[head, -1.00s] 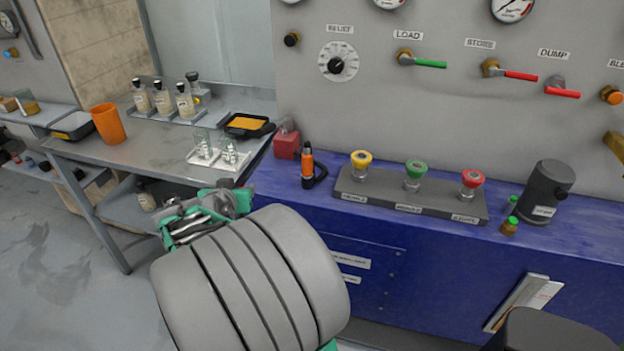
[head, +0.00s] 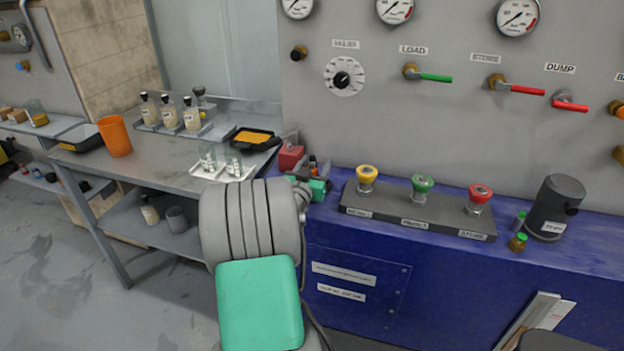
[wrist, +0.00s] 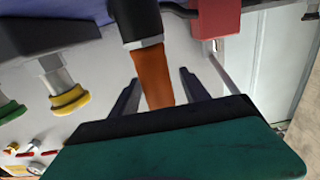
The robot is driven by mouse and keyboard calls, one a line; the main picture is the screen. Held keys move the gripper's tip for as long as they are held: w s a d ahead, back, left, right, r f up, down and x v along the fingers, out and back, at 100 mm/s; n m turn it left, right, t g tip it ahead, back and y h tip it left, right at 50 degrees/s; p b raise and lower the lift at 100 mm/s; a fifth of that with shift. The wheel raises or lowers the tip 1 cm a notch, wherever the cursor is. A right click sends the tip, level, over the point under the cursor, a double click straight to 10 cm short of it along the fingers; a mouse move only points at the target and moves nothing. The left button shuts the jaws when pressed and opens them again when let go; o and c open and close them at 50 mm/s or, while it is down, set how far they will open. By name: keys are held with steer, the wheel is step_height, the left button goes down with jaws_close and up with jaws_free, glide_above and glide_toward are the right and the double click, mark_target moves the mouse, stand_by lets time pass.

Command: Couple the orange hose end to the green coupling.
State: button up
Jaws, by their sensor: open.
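The orange hose end (wrist: 152,72), with a black collar, stands between the two fingers of my open gripper (wrist: 158,92) in the wrist view. The fingers appear apart from it on both sides. In the head view the hose end (head: 313,163) is mostly hidden behind my gripper (head: 316,184). The green coupling (head: 421,184) stands in the middle of a dark block on the blue bench, to the right of my gripper. Part of it shows at the left edge of the wrist view (wrist: 10,112).
The yellow coupling (head: 366,175) and red coupling (head: 480,195) flank the green one. A red block (head: 290,157) sits just behind my gripper. A dark cylinder (head: 555,208) stands at the right. The upright panel (head: 450,130) closes off the back.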

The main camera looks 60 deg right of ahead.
steer(key=shift+c, duration=0.3)
jaws_close()
stand_by(0.4)
